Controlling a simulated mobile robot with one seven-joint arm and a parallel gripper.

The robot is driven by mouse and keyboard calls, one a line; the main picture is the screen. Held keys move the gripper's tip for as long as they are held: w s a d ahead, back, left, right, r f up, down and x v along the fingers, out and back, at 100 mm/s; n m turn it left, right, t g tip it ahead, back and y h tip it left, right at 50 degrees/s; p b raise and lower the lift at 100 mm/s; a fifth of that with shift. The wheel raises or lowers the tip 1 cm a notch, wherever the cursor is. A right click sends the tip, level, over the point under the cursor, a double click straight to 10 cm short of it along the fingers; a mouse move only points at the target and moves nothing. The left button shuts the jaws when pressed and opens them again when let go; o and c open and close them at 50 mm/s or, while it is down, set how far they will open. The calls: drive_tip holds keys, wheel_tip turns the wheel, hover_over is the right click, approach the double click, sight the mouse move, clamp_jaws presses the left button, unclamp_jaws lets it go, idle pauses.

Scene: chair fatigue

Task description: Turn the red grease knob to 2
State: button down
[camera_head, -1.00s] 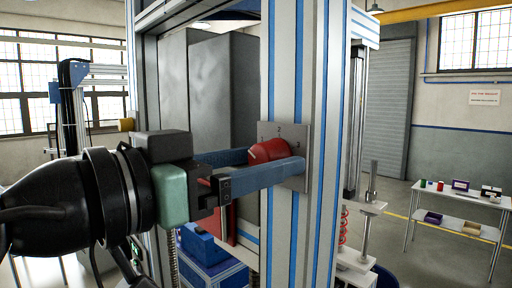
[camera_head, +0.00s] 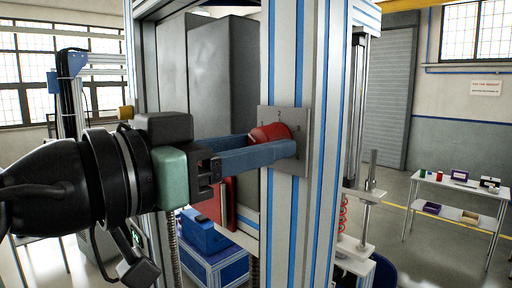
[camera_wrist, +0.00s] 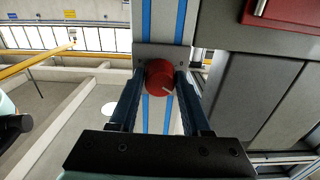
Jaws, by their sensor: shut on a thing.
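The red grease knob (camera_head: 270,132) sits on a grey metal plate (camera_head: 300,115) fixed to a blue-striped aluminium upright. A "2" is printed at the plate's top, with other small marks beside it that are hard to read. My gripper (camera_head: 272,144) reaches in from the left, its two blue fingers shut on the knob from opposite sides. In the wrist view the knob (camera_wrist: 159,76) lies between the fingertips, and a short white line on its face points to the lower right.
The upright (camera_head: 285,220) belongs to a tall frame around grey panels. A brass-coloured knob (camera_head: 126,112) sticks out at left. Blue boxes (camera_head: 205,232) stand low inside the frame. A white table (camera_head: 465,187) with small items stands at right, with open floor before it.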

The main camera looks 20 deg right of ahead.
drive_tip(key=shift+f+m, duration=0.1)
drive_tip(key=shift+m, duration=0.2)
drive_tip(key=shift+w+m+b, duration=0.1)
drive_tip(key=shift+m+b, duration=4.45)
drive_tip(key=shift+m, duration=0.95)
drive_tip(key=shift+c, duration=1.8)
unclamp_jaws()
